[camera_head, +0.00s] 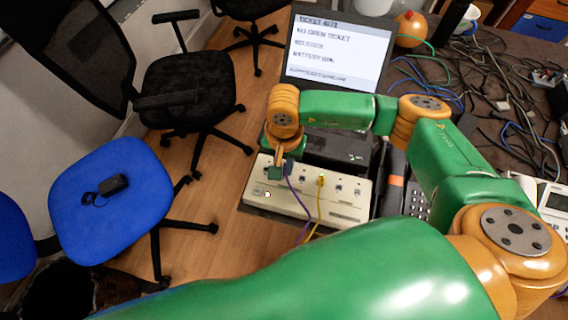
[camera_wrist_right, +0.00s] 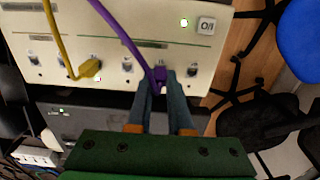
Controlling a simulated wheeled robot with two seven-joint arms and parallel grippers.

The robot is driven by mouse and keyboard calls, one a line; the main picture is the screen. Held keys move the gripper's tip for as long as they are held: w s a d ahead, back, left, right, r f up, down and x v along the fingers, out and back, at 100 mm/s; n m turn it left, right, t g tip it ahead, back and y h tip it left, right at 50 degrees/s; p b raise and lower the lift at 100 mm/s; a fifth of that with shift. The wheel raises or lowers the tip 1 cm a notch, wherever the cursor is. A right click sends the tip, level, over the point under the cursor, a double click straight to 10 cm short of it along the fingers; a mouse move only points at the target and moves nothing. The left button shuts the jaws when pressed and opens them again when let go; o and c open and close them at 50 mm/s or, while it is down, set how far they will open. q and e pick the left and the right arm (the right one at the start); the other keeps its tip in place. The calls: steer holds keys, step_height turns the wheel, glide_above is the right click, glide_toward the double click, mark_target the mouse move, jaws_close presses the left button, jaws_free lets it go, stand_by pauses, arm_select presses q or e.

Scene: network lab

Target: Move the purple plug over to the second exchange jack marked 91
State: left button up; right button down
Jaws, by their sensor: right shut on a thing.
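The purple plug (camera_wrist_right: 160,74) is between the fingertips of my right gripper (camera_wrist_right: 161,84), which is shut on it. Its purple cable (camera_wrist_right: 124,37) loops away across the panel. The plug is at the jack row of the cream exchange box (camera_head: 260,204); I cannot tell whether it is seated in a jack. In the head view my right gripper (camera_head: 275,173) is over the left end of the row. A yellow plug (camera_head: 321,181) is in a jack farther right, with empty jacks (camera_head: 339,188) around it. The jack labels are too small to read. My left gripper is not in view.
A screen with ticket text (camera_head: 335,50) stands behind the box. A black device (camera_head: 338,147) is right behind it and a phone (camera_head: 416,200) is to its right. Loose cables (camera_head: 495,85) cover the table at the right. Chairs (camera_head: 110,196) stand at the left.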

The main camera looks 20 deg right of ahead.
steer(key=shift+f+b, duration=0.3)
steer(key=shift+b, duration=0.15)
stand_by(0.6)
steer(key=c, duration=0.8)
jaws_free()
steer(key=shift+o, duration=0.2)
step_height(320, 180, up, 7)
steer(key=shift+r+b, duration=0.1)
steer(key=shift+b, duration=0.6)
